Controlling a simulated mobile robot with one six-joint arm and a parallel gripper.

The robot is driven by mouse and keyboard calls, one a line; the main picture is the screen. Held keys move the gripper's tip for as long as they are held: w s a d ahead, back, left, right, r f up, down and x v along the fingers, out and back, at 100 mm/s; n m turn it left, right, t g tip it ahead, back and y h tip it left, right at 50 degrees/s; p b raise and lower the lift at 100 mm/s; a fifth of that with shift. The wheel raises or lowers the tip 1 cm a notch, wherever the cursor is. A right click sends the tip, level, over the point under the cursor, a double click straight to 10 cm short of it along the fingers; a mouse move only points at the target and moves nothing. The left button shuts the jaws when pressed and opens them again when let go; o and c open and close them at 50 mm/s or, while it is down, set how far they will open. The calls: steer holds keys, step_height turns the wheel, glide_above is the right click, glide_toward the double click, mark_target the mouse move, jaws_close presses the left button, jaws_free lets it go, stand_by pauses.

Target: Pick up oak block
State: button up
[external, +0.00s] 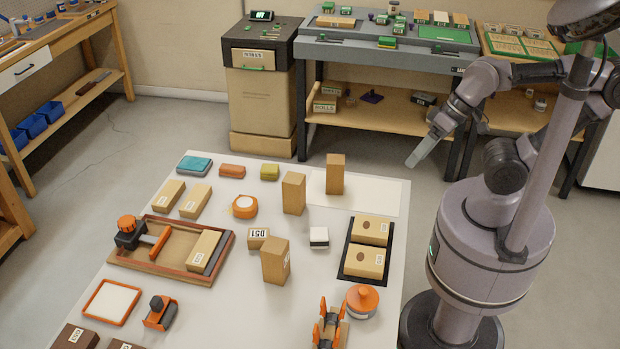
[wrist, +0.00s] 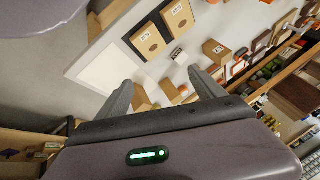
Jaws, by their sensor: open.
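Several light wood-coloured blocks stand or lie on the white table; I cannot tell which is the oak block. One upright block (external: 335,174) stands at the back by a pale sheet. Another upright block (external: 293,193) is left of it, and a third (external: 275,260) stands nearer the front. A small labelled block (external: 257,238) lies beside the third. My gripper (external: 415,160) is above and beyond the table's right edge, apart from all blocks. In the wrist view my gripper (wrist: 160,75) is open and empty, with blocks (wrist: 215,50) farther off past its fingers.
A black tray (external: 345,273) holds two labelled blocks. A brown-rimmed tray (external: 160,275) holds a tool and a block. An orange-lidded jar (external: 361,301) and an orange clamp (external: 328,325) stand near the front. The pale sheet (external: 375,197) is mostly bare.

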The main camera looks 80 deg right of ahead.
steer(key=w+a+r+m+g+y+p, duration=0.2)
steer(key=a+m+y, duration=0.15)
steer(key=a, duration=0.45)
steer(key=w+a+r+m+g+y+p, duration=0.2)
steer(key=a+y, duration=0.3)
steer(key=a, duration=0.3)
steer(key=w+a+r+m+t+y+p, duration=0.2)
steer(key=w+m+t+y, duration=0.15)
steer(key=w, duration=0.35)
steer(key=w+a+r+m+t+y+p, duration=0.1)
steer(key=w+r+m+t+y, duration=0.1)
steer(key=w+m, duration=0.45)
steer(key=m+t+h+p, duration=0.3)
steer(key=m+t+h, duration=0.7)
steer(key=m+h, duration=0.6)
glide_above(284, 180)
steer(key=s+d, duration=0.2)
steer(key=s, duration=0.1)
steer(key=f, duration=1.8)
steer(key=shift+w+a, duration=0.2)
steer(key=shift+w, duration=0.05)
step_height(284, 180, down, 7)
steer(key=b, duration=0.3)
steer(key=shift+d+b, duration=0.1)
steer(key=shift+b, duration=0.25)
steer(key=w, duration=0.2)
steer(key=shift+w+r, duration=0.1)
steer(key=shift+w, duration=0.45)
jaws_close()
